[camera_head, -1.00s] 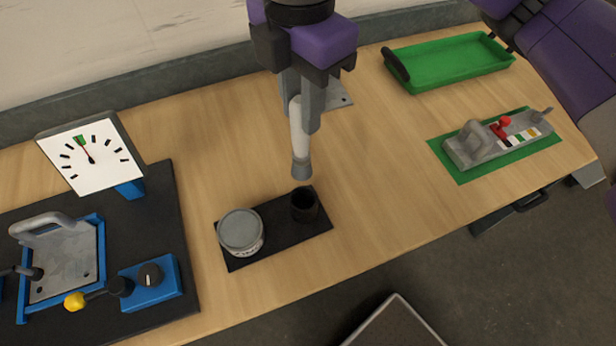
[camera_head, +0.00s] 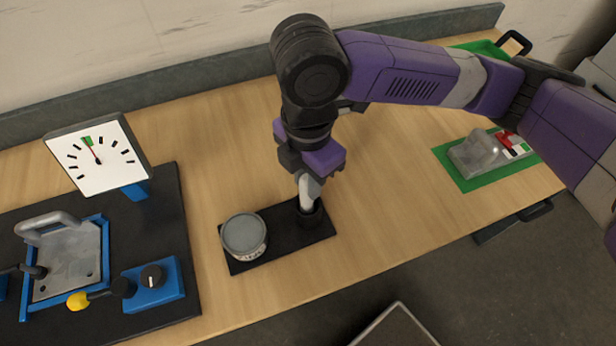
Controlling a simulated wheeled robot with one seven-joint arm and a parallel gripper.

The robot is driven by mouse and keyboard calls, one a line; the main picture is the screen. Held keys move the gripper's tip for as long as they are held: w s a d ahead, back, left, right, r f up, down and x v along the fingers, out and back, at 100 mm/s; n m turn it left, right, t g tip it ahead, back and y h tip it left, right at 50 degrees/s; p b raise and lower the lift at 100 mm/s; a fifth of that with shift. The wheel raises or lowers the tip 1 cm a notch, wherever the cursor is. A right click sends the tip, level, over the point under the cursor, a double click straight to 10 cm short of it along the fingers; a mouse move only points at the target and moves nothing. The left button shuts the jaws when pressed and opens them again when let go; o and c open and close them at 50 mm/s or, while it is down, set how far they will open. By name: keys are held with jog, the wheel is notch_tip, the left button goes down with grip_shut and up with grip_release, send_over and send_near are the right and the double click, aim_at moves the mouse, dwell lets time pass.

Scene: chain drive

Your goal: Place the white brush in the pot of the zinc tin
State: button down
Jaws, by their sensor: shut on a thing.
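My gripper (camera_head: 309,183) is shut on the white brush (camera_head: 306,197), which points downward. The brush's lower end is inside the mouth of the small black pot (camera_head: 309,217), and its bristles are hidden there. I cannot tell whether it touches the bottom. The pot stands at the right end of a black mat (camera_head: 277,252). The round grey zinc tin (camera_head: 244,233), with a pale label on its side, stands on the same mat to the left of the pot.
A dial gauge (camera_head: 97,157) and a blue fixture with a grey handle (camera_head: 68,262) stand on a black board at left. A grey lever block (camera_head: 478,153) sits on a green mat at right. A green tray (camera_head: 482,47) is partly hidden by my arm.

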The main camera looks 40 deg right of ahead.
jog(key=shift+f, duration=0.2)
jog(key=c, duration=1.2)
grip_release()
